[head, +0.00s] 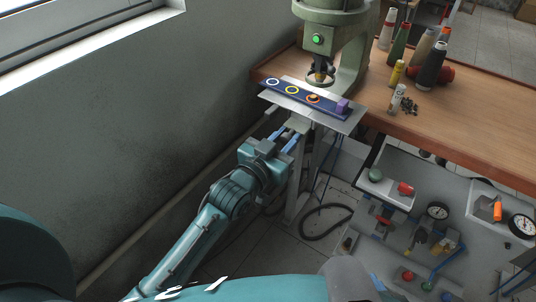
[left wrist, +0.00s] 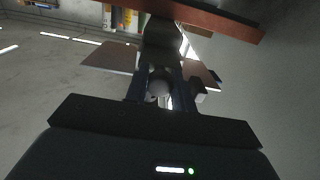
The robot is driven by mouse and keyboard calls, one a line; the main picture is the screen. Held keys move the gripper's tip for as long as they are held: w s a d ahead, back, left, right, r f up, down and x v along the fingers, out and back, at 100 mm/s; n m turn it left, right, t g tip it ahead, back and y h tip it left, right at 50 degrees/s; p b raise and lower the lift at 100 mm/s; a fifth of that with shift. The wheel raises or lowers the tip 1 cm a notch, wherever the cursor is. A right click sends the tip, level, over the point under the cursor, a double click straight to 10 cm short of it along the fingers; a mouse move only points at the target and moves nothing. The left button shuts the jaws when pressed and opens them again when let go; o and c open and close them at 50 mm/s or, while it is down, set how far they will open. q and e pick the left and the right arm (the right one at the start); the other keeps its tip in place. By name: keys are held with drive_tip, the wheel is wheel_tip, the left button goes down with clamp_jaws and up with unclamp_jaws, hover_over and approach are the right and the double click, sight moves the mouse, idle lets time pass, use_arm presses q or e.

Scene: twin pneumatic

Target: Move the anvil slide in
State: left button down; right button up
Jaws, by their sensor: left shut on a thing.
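A dark blue strip (head: 302,98) with white, yellow and orange rings and a purple block (head: 342,105) at its right end lies on a grey metal plate (head: 353,122) at the table's front edge; I take this assembly for the anvil slide. An orange piece sits at the orange ring. My left gripper (head: 288,138) is just below the plate's near edge. In the left wrist view its blue fingers are shut on a round grey knob (left wrist: 160,84), under the plate (left wrist: 108,58). How the knob joins the slide is hidden. My right gripper is not in view.
The green press (head: 333,40) with a lit green button stands behind the strip, its ram above the plate. Thread cones (head: 400,42) and a small bottle (head: 397,99) stand on the wooden table (head: 470,130).

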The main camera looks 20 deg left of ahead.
use_arm(q)
drive_tip(key=x, duration=0.2)
drive_tip(key=shift+w+d, duration=0.1)
drive_tip(key=shift+w, duration=0.35)
drive_tip(key=shift+r, duration=0.1)
drive_tip(key=c, duration=1.2)
unclamp_jaws()
drive_tip(key=shift+o, duration=0.2)
drive_tip(key=shift+d, duration=0.2)
